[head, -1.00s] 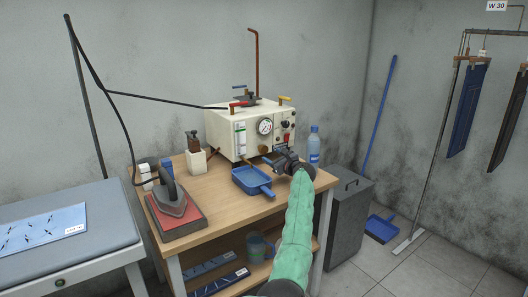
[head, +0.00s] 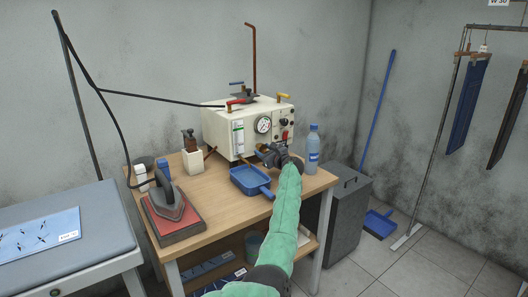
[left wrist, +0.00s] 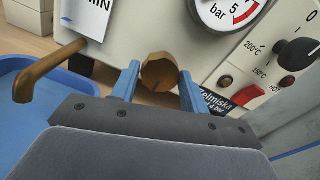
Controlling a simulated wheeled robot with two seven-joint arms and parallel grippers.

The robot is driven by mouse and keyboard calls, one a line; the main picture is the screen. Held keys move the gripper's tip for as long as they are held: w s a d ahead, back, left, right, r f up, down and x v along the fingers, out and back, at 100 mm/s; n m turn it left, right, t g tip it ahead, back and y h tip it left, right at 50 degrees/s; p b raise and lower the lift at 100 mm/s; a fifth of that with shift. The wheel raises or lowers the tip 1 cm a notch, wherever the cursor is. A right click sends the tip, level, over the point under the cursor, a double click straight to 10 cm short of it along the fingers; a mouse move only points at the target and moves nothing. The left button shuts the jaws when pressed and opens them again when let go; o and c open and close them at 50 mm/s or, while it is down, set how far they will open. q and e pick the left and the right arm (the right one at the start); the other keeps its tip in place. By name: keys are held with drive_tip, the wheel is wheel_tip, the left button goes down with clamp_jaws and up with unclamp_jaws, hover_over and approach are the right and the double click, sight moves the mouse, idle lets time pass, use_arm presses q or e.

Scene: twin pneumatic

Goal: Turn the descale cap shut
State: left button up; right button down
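The descale cap is a brass, faceted knob on the lower front of the cream steam boiler (head: 222,128). In the left wrist view the cap (left wrist: 159,74) lies between the two blue fingers of my left gripper (left wrist: 159,84). The fingers stand apart, one on each side of it, close to its faces; firm contact cannot be made out. In the head view my left gripper (head: 264,152) is at the boiler's front and mostly hides the cap. My right gripper is not in view.
A blue tray (head: 245,182) sits below the boiler front, beside a bent brass pipe (left wrist: 42,75). A water bottle (head: 313,150) stands right of my gripper. A pressure gauge (head: 263,125) and red switch (left wrist: 249,96) are near. An iron (head: 170,200) rests at the table's left.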

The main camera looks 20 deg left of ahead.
use_arm(q)
drive_tip(key=c, duration=0.5)
drive_tip(key=shift+c, duration=0.2)
